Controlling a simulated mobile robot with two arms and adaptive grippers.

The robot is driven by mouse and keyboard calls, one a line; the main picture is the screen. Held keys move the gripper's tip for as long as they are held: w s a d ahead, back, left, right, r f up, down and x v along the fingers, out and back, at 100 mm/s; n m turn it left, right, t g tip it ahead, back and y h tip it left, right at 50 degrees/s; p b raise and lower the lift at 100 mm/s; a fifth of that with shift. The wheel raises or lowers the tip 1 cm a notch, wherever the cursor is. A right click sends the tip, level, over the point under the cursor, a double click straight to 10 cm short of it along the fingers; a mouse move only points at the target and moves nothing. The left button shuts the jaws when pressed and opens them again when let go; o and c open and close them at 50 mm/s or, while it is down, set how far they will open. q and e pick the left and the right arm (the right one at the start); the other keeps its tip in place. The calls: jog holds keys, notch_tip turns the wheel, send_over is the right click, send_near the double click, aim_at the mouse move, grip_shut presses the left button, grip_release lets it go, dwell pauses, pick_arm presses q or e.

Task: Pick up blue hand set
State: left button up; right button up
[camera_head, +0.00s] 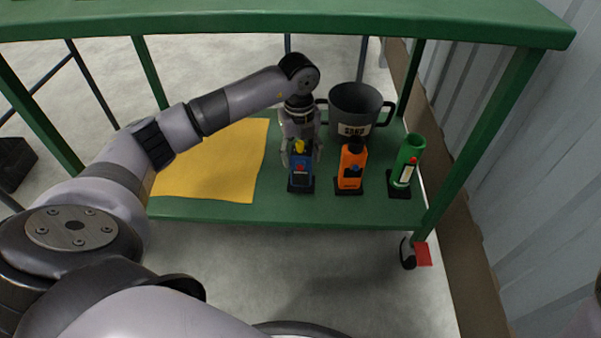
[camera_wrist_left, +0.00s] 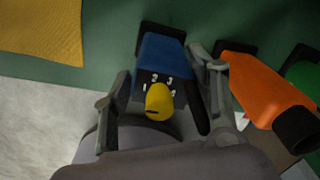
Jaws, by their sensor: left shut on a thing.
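The blue hand set (camera_head: 301,172) has a yellow knob on top and stands on a dark base on the green lower shelf. My left gripper (camera_head: 301,150) reaches down over it from above, with a finger on either side. In the left wrist view, the blue hand set (camera_wrist_left: 162,55) lies between the two fingers of my left gripper (camera_wrist_left: 160,95), which is shut on it. Its yellow knob and white numerals face the camera. The hand set appears to be still at its base. My right gripper is not in view.
An orange hand set (camera_head: 352,170) stands close to the right, and a green one (camera_head: 406,165) farther right. A dark two-handled sand bucket (camera_head: 355,108) is behind. A yellow mat (camera_head: 215,165) lies left on the shelf (camera_head: 240,212). The green upper frame (camera_head: 300,20) spans above.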

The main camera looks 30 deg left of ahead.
pick_arm(q)
grip_shut()
jog(key=shift+r, duration=0.1)
